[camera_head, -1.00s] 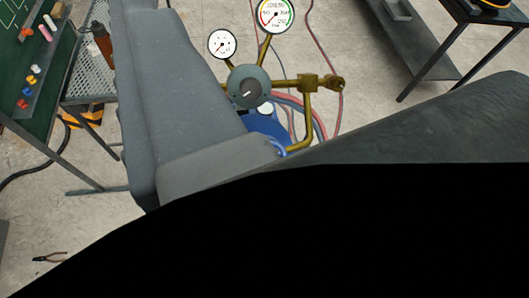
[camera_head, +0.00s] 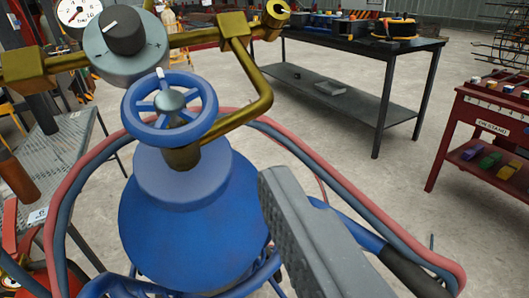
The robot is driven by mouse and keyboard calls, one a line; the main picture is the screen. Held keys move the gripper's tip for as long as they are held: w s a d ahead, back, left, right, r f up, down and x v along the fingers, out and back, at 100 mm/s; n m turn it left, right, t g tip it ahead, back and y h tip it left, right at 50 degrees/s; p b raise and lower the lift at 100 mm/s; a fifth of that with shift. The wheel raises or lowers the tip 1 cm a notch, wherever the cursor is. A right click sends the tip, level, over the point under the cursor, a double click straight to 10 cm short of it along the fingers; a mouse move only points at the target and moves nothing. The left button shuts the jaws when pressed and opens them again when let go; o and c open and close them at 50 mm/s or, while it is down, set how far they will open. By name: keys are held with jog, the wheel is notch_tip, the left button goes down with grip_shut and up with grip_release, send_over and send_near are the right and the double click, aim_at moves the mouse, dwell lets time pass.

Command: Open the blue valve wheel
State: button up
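The blue valve wheel (camera_head: 203,127) is a spoked ring with a grey hub and a small white mark at its top. It sits on a brass stem on top of a blue gas cylinder (camera_head: 190,225), below the grey regulator with its black knob (camera_head: 124,31). One grey finger of my gripper (camera_head: 315,240) shows at the lower middle, to the right of the cylinder and below and right of the wheel. Its ribbed face is bare, and nothing is held against it. My other finger is out of view. The wheel is in full view, apart from the finger.
Brass pipe (camera_head: 250,70) bends close around the wheel's right side. Red and blue-grey hoses (camera_head: 350,195) loop around the cylinder. A black table (camera_head: 355,38) stands behind, a red rack (camera_head: 485,140) at right, and a mesh table (camera_head: 65,145) at left. Open floor lies between.

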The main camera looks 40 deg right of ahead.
aim_at(173, 116)
jog(key=shift+s+d+f+p+x, duration=0.1)
jog(key=shift+d+p+x, duration=0.1)
jog(key=shift+x, duration=2.1)
jog(key=shift+s+d+f+p+x, duration=0.1)
jog(key=shift+p+x, duration=0.1)
jog(key=shift+x, duration=2.1)
jog(key=shift+d+f+p+x, duration=0.1)
jog(key=shift+d+p+x, duration=0.1)
jog(key=shift+x, duration=2.05)
jog(key=shift+c, duration=0.2)
jog(key=c, duration=0.9)
jog(key=shift+d, duration=0.15)
